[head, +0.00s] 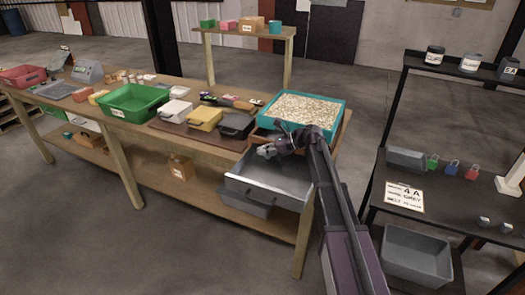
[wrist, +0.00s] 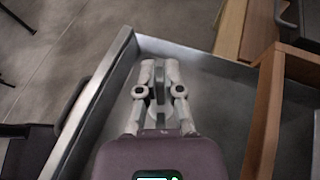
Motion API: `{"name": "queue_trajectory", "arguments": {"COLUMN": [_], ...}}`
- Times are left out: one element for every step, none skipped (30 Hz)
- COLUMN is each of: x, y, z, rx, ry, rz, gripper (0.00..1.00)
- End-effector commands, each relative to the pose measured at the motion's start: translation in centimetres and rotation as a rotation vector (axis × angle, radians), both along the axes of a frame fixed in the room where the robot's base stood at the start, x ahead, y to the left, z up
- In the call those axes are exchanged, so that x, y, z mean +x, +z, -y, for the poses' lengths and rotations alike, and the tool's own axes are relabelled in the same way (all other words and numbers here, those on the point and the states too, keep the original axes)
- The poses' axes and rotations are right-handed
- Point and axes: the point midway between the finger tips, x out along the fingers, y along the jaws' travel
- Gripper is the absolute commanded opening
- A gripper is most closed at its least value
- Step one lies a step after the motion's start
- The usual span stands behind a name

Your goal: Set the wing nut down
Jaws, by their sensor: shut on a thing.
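My gripper (head: 265,152) is over the open grey metal drawer (head: 263,197) at the front of the workbench. In the wrist view my gripper (wrist: 159,68) points into the drawer (wrist: 92,98), with its fingers close together. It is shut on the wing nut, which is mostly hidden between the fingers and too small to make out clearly. The visible drawer floor is bare. I cannot tell how far the fingertips are above it.
A teal tray (head: 264,116) of pale grains stands on the bench behind the drawer. A green bin (head: 133,104) and several small boxes stand to the left. A dark shelf rack (head: 402,222) with padlocks is on the right. Drawer walls surround my gripper.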

Motion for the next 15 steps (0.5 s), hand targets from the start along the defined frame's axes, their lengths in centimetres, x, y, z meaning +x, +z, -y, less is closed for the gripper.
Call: {"name": "queue_trajectory", "arguments": {"x": [0.0,0.0,0.0,0.0,0.0,0.0,0.0,0.0,0.0,0.0,0.0,0.0,0.0,0.0,0.0], "y": [0.0,0.0,0.0,0.0,0.0,0.0,0.0,0.0,0.0,0.1,0.3,0.4,0.6,0.8,1.1], "z": [0.0,0.0,0.0,0.0,0.0,0.0,0.0,0.0,0.0,0.0,0.0,-0.1,-0.1,-0.1,-0.1], "rx": [0.000,0.000,0.000,0.000,0.000,0.000,0.000,0.000,0.000,0.000,0.000,0.000,0.000,0.000,0.000], "ry": [0.000,0.000,0.000,0.000,0.000,0.000,0.000,0.000,0.000,0.000,0.000,0.001,0.001,0.001,0.001], "rz": [0.000,0.000,0.000,0.000,0.000,0.000,0.000,0.000,0.000,0.000,0.000,0.000,0.000,0.000,0.000], "gripper": [0.00,0.00,0.00,0.00,0.00,0.00,0.00,0.00,0.00,0.00,0.00,0.00,0.00,0.00,0.00]}}
